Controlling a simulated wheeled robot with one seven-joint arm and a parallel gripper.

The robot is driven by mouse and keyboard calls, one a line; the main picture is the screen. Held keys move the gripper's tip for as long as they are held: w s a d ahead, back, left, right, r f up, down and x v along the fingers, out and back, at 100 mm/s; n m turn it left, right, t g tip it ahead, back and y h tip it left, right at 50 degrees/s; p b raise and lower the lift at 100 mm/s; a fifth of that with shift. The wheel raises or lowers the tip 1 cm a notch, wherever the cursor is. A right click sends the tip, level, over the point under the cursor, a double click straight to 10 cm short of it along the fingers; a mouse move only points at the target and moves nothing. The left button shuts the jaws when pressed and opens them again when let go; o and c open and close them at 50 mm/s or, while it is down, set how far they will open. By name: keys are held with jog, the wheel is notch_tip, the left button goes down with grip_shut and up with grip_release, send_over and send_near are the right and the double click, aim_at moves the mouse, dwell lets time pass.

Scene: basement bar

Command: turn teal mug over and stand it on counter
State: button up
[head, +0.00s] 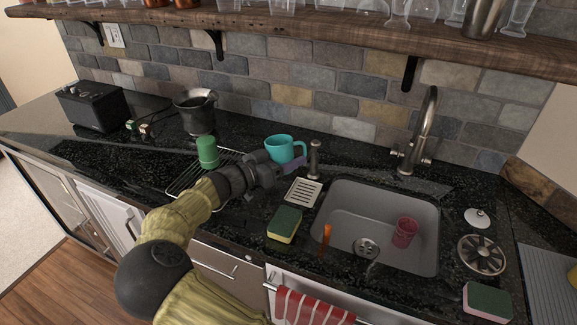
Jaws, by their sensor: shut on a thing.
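The teal mug (279,148) is just beyond my gripper at the back of the black counter (345,171), right of the wire rack. Its handle points right. It looks roughly upright, but which end is up is hard to tell at this size. My gripper (291,163) is shut on the mug near its lower right side; the fingers partly cover it. Whether its base touches the counter is hidden.
A green cup (207,151) stands by the wire rack (177,184). A soap pump (314,158), slotted white dish (302,192) and sponge (285,224) are near the sink (345,225), which holds a red cup (404,232). A shelf (300,35) hangs above.

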jog(key=shift+w+a+f+m+b, duration=0.1)
jog(key=shift+f+m+b, duration=0.2)
jog(key=shift+m+b, duration=0.95)
jog(key=shift+n+b, duration=0.25)
jog(key=shift+b, duration=0.3)
jog(key=shift+r, duration=0.2)
jog(key=shift+w+t+p, duration=0.1)
jog(key=shift+t+p, duration=0.2)
jog(key=shift+p, duration=0.35)
